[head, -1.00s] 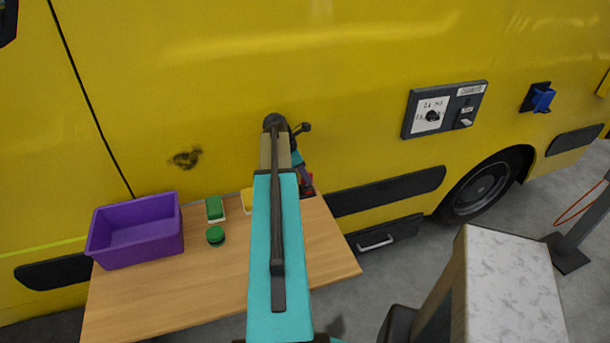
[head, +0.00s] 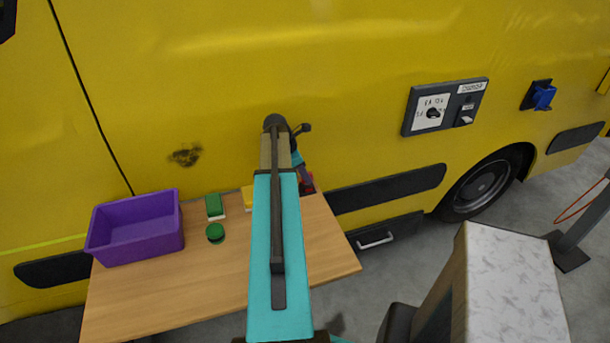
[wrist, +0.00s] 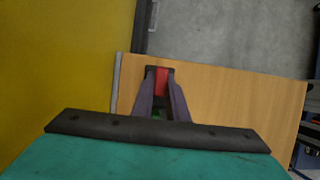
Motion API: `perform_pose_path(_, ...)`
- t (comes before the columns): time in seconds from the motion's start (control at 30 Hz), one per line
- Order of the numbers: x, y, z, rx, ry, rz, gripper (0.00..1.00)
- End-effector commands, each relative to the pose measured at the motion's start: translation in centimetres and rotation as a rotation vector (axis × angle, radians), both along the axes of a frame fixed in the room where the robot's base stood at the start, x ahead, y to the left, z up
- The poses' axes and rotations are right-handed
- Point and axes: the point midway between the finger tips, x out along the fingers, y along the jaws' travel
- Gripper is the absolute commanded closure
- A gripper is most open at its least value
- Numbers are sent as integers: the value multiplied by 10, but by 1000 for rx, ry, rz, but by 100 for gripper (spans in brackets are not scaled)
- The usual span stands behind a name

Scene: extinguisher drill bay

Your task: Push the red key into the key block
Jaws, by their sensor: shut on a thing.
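The red key (wrist: 161,82) shows between the two purple finger ends of my gripper (wrist: 161,76) in the wrist view, low over the table's right end. My gripper is shut on it. In the head view my gripper (head: 305,178) is partly behind my arm, with a bit of red (head: 309,188) at its tips. A small dark patch (wrist: 158,69) shows at the far end of the red key; I cannot tell whether it is the key block. How deep the key sits in anything is hidden.
A wooden table (head: 200,290) stands against a yellow vehicle (head: 330,60). On it are a purple bin (head: 135,250), a green block on a white base (head: 215,206), a round green piece (head: 215,232) and a partly hidden yellow piece (head: 248,198). The table's front is clear.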

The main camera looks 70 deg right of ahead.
Motion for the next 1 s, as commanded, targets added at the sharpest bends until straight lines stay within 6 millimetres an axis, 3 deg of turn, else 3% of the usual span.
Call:
perform_pose_path(0.47, 0, 0, -4, 0, 0, 0, 100)
perform_pose_path(0.5, 0, 0, -4, 0, 0, 0, 85)
perform_pose_path(0.63, 0, 0, -4, 0, 0, 0, 65)
perform_pose_path(1.0, 0, 0, -3, 0, 0, 0, 65)
